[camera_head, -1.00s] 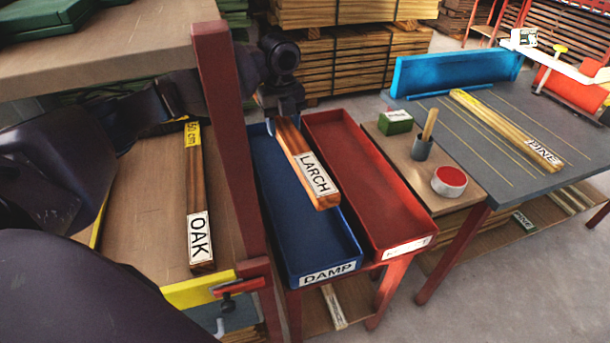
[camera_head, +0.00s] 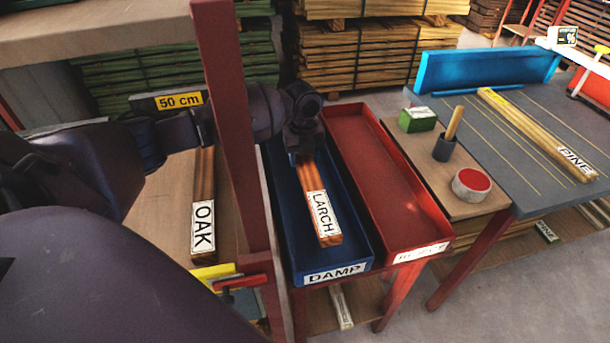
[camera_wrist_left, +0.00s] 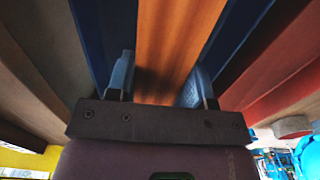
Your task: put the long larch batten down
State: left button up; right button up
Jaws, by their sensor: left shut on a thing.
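The larch batten (camera_head: 312,185), reddish-brown with a white LARCH label at its near end, is within the outline of the blue DAMP tray (camera_head: 361,250), running lengthwise. My left gripper (camera_head: 304,156) is shut on its far part. In the left wrist view, the fingers (camera_wrist_left: 158,82) stand on both sides of the batten (camera_wrist_left: 172,45), with blue tray beside it. I cannot tell whether the batten touches the tray floor. My right gripper is not in view.
A red tray (camera_head: 424,222) is empty, right of the blue one. The pine batten (camera_head: 535,135) lies on the grey table.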

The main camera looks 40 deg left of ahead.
pick_arm(q)
notch_tip(320, 180, down, 6)
jog(key=shift+f+b, duration=0.1)
jog(key=shift+b, duration=0.5)
jog(key=shift+f, duration=0.1)
jog(key=o, duration=1.2)
